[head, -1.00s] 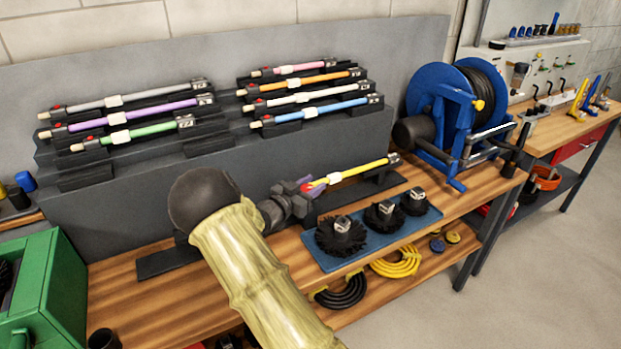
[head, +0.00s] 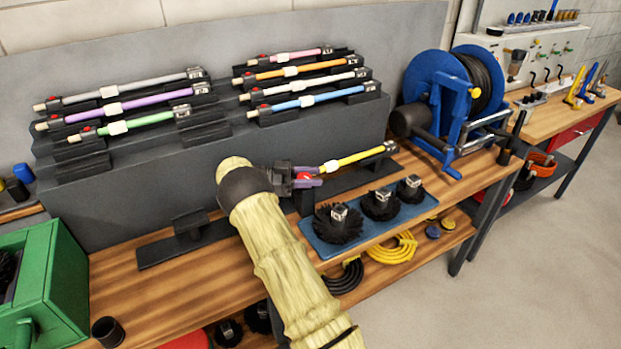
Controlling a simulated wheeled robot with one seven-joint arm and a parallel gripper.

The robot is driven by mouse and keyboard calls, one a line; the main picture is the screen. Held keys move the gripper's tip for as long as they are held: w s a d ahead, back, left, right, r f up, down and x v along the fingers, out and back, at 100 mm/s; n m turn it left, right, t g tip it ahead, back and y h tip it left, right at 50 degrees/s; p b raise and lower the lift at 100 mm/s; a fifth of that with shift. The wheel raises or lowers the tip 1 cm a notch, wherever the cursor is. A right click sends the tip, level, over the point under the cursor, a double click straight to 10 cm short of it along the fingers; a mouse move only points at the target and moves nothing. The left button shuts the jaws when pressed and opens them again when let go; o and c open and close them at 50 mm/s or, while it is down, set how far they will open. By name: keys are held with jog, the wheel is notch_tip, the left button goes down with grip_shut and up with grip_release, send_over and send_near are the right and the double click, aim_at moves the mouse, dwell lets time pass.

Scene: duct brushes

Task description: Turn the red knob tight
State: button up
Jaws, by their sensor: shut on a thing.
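The yellow rod (head: 350,160) lies in a dark cradle (head: 352,179) on the wooden bench. The red knob (head: 304,176) is at the rod's left end, mostly covered by my gripper. My gripper (head: 306,177) reaches in from the left with its jaws at the knob. It is shut on the knob, its purple-grey fingertips on either side. My pale, bamboo-like arm runs up from the bottom of the view and hides part of the bench.
A blue tray (head: 318,248) with several black round brushes lies just in front of the rod. A grey stepped rack (head: 225,158) with several coloured rods stands behind. A blue hose reel (head: 440,95) is at right, a green machine (head: 62,270) at left.

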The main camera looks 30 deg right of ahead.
jog(key=shift+m+g+y, duration=0.3)
jog(key=shift+m+g, duration=0.2)
jog(key=shift+g, duration=0.2)
jog(key=o, duration=1)
jog(key=shift+n+t, duration=0.4)
jog(key=shift+t, duration=0.2)
